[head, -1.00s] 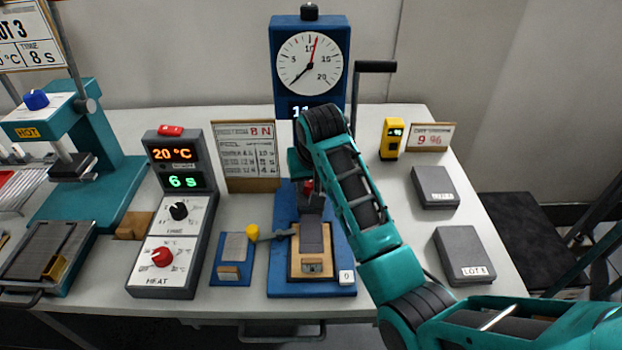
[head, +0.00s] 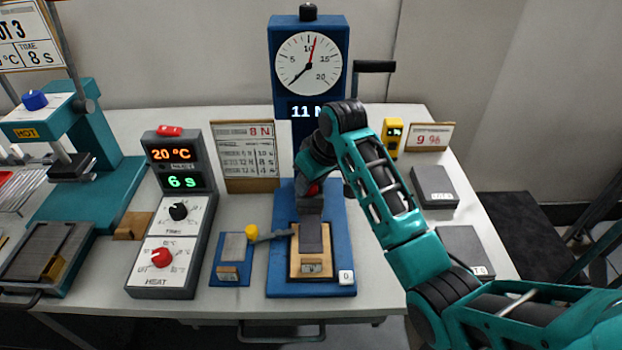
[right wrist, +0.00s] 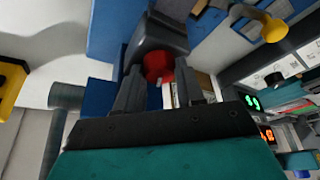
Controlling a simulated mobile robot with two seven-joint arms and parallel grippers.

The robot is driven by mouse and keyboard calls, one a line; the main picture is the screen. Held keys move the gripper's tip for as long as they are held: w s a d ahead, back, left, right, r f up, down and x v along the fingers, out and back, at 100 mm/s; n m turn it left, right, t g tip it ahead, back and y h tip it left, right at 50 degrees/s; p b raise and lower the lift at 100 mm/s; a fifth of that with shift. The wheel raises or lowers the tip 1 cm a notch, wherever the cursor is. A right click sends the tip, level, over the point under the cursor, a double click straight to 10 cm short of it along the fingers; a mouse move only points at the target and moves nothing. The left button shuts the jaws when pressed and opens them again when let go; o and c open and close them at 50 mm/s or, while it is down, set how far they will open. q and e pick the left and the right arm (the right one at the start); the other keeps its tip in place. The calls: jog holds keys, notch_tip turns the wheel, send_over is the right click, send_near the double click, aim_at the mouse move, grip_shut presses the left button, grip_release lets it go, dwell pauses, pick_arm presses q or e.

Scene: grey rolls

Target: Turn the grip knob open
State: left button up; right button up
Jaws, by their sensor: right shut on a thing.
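The grip knob is red and shows in the right wrist view (right wrist: 158,66) between the two fingers. It sits on the dark grey upper grip (right wrist: 160,38). In the head view only a bit of red knob (head: 313,188) shows beneath my right gripper (head: 314,180). My right gripper (right wrist: 159,80) is shut on the knob. Whether the grip's jaws are open is hidden. My left gripper is out of view.
A yellow-knobbed lever (head: 252,232) is left of the block. The heater control box (head: 170,215) stands left.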

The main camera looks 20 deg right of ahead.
jog(key=shift+w+d+n+g+y, duration=0.15)
jog(key=shift+n+y, duration=0.25)
jog(key=shift+n, duration=0.75)
jog(key=shift+a+n+g+y, duration=0.1)
jog(key=shift+n+g+y, duration=0.25)
jog(key=shift+n, duration=0.8)
jog(key=o, duration=1)
jog(key=shift+o, duration=0.2)
jog(key=v, duration=1.3)
